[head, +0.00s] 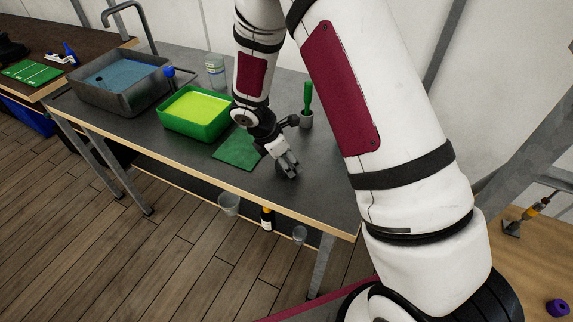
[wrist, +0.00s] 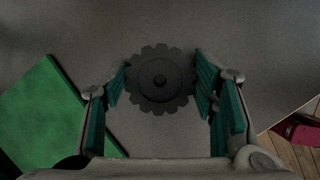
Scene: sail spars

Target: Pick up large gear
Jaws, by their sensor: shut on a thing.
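The large gear (wrist: 160,80) is dark grey, toothed, with a round hub in its middle. In the wrist view it sits between my two fingertips, flat side facing the camera. My gripper (wrist: 163,88) is shut on it, with the green-padded fingers at its left and right edges. In the head view my gripper (head: 289,168) is low over the front part of the grey table (head: 318,190), to the right of the green mat (head: 238,149). I cannot make out the gear there, and cannot tell whether it touches the table.
A green tray with yellow-green contents (head: 195,112) and a metal sink (head: 120,85) stand to the left. A green-handled tool in a small holder (head: 306,108) and a glass jar (head: 215,70) stand behind. The table's wooden front edge (head: 200,168) is close.

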